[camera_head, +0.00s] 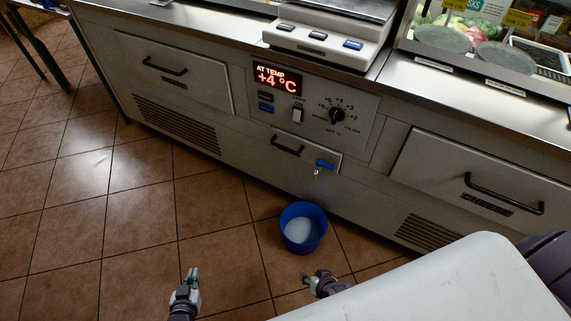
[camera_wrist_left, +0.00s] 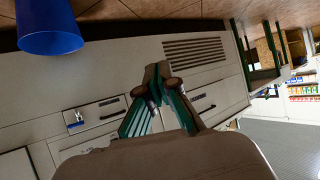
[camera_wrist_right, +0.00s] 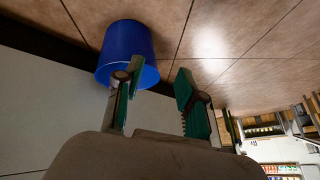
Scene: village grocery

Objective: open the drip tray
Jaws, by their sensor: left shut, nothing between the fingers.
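The drip tray (camera_head: 305,153) is a small pale panel low in the counter, under the temperature controls. It sits flush, with a black handle (camera_head: 287,147) and a blue-levered tap (camera_head: 325,165) at its right. The tray front also shows in the left wrist view (camera_wrist_left: 94,115). My left gripper (camera_head: 193,272) is shut and empty, above the floor in front of the counter, left of the tray and apart from it. My right gripper (camera_head: 306,278) is open and empty, nearer me than the blue bucket. In the right wrist view its green fingers (camera_wrist_right: 155,90) are apart.
A blue bucket (camera_head: 303,240) with pale contents stands on the tiled floor below the tap. A large drawer (camera_head: 170,75) is at left and a "CHEESE" drawer (camera_head: 480,195) at right. A scale (camera_head: 325,35) stands on the counter.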

